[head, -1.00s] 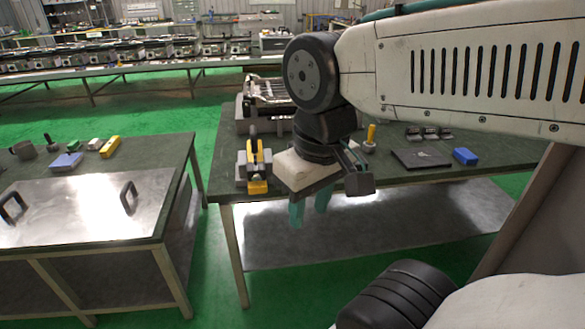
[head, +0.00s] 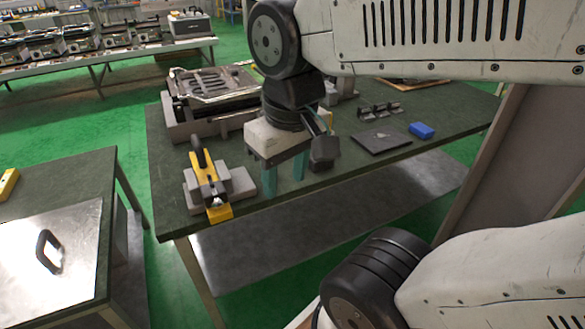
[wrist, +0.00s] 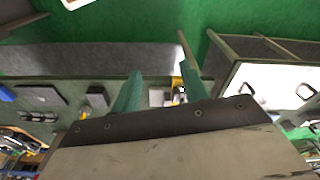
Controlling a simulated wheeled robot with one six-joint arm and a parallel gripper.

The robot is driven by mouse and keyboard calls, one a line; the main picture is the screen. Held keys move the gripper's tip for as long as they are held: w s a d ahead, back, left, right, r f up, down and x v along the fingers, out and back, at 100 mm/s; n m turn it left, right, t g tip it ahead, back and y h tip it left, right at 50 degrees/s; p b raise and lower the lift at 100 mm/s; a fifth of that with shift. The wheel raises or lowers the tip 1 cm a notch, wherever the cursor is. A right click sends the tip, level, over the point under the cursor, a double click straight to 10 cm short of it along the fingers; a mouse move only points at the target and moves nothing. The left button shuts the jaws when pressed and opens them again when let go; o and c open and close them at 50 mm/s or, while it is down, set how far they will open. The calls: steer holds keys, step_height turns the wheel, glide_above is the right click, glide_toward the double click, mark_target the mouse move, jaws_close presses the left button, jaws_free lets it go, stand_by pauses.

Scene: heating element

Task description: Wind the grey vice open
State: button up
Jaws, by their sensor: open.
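A grey block-shaped fixture (head: 241,184) stands at the near left corner of the green-topped bench, close against a yellow clamp-like part (head: 207,185) with a black handle. I cannot tell whether these are one unit or which grey part is the vice; no winding handle can be made out. The yellow part also shows small in the wrist view (wrist: 177,84), partly behind a finger. My gripper (head: 284,176) is open and empty, with two teal fingers pointing down. In the head view it appears right of the grey block; the fingers show apart in the wrist view (wrist: 160,84).
The bench (head: 370,163) also carries a grey tray-like fixture (head: 205,128) behind, a dark flat plate (head: 382,139) and a blue block (head: 421,130) to the right. A metal-topped table (head: 60,285) stands left, with a green floor gap between.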

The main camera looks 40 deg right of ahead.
steer(key=w+d+f+m, duration=0.3)
steer(key=w+d+f, duration=0.15)
steer(key=w, duration=0.45)
steer(key=w+d+f+m, duration=0.3)
steer(key=w+d, duration=0.2)
steer(key=w, duration=0.4)
steer(key=w+d+f+m, duration=0.1)
steer(key=w+d+f, duration=0.1)
steer(key=f, duration=0.1)
steer(key=w+d+f+m, duration=0.1)
steer(key=w+d+f, duration=0.1)
steer(key=d+f, duration=0.1)
steer(key=w+d+f+m+g, duration=0.1)
steer(key=w+d+f, duration=0.1)
steer(key=w+f, duration=0.1)
steer(key=shift+w+d+f, duration=0.1)
steer(key=shift+d, duration=0.15)
steer(key=f, duration=0.7)
steer(key=shift+w+d+f, duration=0.1)
steer(key=shift+d+f, duration=0.1)
steer(key=shift+f, duration=0.5)
jaws_close()
